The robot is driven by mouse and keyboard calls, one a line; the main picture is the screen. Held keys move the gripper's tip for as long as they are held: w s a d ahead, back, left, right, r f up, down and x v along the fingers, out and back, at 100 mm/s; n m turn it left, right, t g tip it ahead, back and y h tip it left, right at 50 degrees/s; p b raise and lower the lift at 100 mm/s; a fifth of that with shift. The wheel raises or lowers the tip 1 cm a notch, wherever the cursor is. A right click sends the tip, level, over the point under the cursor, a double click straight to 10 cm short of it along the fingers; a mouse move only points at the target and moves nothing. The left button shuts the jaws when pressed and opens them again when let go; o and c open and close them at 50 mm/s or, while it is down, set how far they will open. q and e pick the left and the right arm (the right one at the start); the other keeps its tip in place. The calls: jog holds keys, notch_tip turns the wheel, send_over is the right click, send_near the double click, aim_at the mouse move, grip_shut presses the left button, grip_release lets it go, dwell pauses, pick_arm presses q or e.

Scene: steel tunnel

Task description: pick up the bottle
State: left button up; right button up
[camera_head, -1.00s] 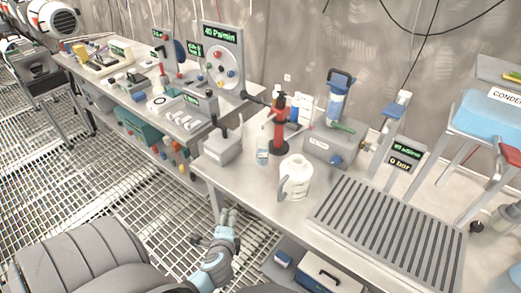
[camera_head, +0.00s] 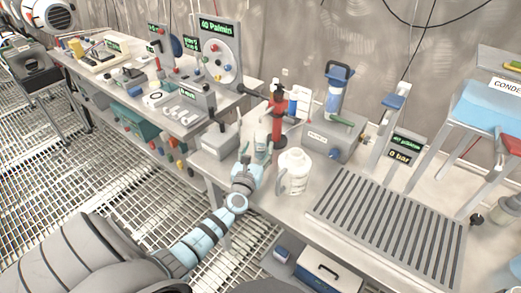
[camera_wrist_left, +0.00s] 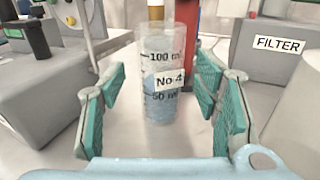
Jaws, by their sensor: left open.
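A small clear bottle (camera_head: 262,142) stands upright on the workbench (camera_head: 265,203). In the left wrist view the bottle (camera_wrist_left: 160,108) carries a "No 4" label, ml marks and bluish contents. My left gripper (camera_head: 250,163) is at the bench's front-left part, close in front of the bottle. In the wrist view its teal-padded fingers are spread wide, one on each side of the bottle, with a gap on both sides. The bottle's lower part is hidden behind the gripper in the head view. My right gripper is not in view.
A white jug (camera_head: 293,172) stands just right of the gripper. A grey box (camera_head: 217,140) is to the left, and a red stand (camera_head: 279,118) is behind the bottle. A "FILTER" box (camera_head: 330,141) and a slotted grate (camera_head: 385,228) lie to the right.

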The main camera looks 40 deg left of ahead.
aim_at(259, 140)
pick_arm(q)
jog(key=w, duration=0.1)
jog(key=w+a+f+b, duration=0.1)
jog(key=w, duration=0.1)
jog(key=shift+a, duration=0.1)
jog(key=shift+w+a, duration=0.1)
jog(key=shift+w, duration=0.1)
jog(key=shift+s+r, duration=0.1)
jog(key=c, duration=1.3)
jog(key=shift+o, duration=0.2)
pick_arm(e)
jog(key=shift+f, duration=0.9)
pick_arm(q)
notch_tip(259, 140, up, 4)
jog(key=p, duration=0.3)
jog(key=p+v, duration=0.1)
jog(key=v, duration=0.3)
jog(key=p+v, duration=0.1)
jog(key=v, duration=0.3)
jog(key=shift+f, duration=0.25)
jog(key=v, duration=1)
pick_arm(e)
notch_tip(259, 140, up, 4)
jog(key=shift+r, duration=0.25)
